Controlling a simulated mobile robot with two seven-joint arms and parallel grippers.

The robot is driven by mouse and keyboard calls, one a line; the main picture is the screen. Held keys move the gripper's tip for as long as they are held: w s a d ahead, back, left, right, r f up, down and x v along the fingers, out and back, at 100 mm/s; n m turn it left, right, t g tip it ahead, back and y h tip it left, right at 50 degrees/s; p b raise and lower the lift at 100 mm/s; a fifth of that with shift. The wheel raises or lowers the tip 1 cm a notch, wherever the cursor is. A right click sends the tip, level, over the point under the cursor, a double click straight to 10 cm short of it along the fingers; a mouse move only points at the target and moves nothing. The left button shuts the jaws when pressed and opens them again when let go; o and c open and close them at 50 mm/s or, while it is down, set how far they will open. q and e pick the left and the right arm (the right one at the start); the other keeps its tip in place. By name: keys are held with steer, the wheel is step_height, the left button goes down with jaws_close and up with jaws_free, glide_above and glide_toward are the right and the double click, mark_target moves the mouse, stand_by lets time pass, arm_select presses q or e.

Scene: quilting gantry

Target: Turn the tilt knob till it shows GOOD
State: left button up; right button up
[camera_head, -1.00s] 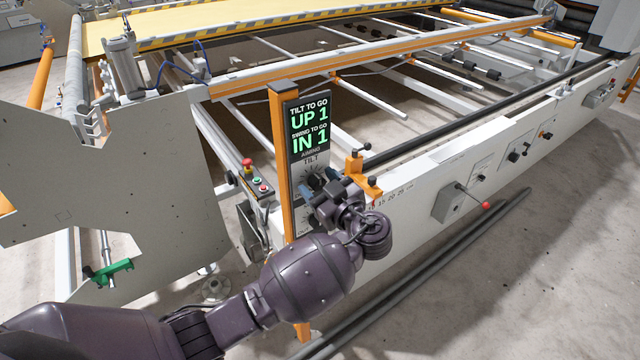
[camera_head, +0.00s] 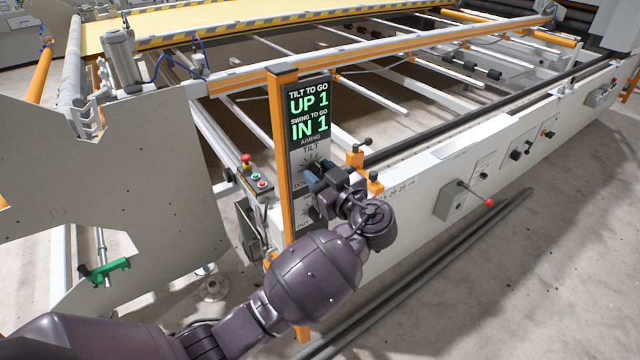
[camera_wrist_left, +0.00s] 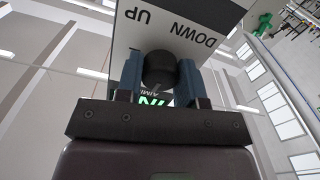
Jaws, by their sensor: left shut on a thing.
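The display (camera_head: 310,112) on the orange post reads TILT TO GO UP 1, SWING TO GO IN 1 and AIMING. Below it is the panel marked TILT (camera_head: 310,150). My left gripper (camera_head: 318,178) is at this panel, shut on the tilt knob and largely covering it in the head view. In the left wrist view the black round tilt knob (camera_wrist_left: 159,69) sits between the two blue fingers of my left gripper (camera_wrist_left: 160,80), with UP and DOWN printed on the panel beyond. My right gripper is not in view.
The orange post (camera_head: 283,165) stands beside the panel. A control box with a red button (camera_head: 247,160) is to its left. A lever with a red ball (camera_head: 489,202) is on the white beam (camera_head: 420,180) to the right. A grey sheet-metal plate (camera_head: 110,190) stands at left.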

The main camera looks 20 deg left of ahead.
arm_select(q)
steer(key=shift+f+m+b, duration=0.3)
steer(key=shift+f+b, duration=0.05)
steer(key=shift+b, duration=0.4)
steer(key=shift+r+m+b, duration=0.1)
steer(key=shift+m+b, duration=0.2)
steer(key=shift+b, duration=0.15)
steer(key=shift+r+m, duration=0.15)
steer(key=shift+m, duration=0.15)
steer(key=shift+r+m, duration=0.1)
steer(key=shift+m, duration=1.3)
steer(key=shift+p, duration=0.3)
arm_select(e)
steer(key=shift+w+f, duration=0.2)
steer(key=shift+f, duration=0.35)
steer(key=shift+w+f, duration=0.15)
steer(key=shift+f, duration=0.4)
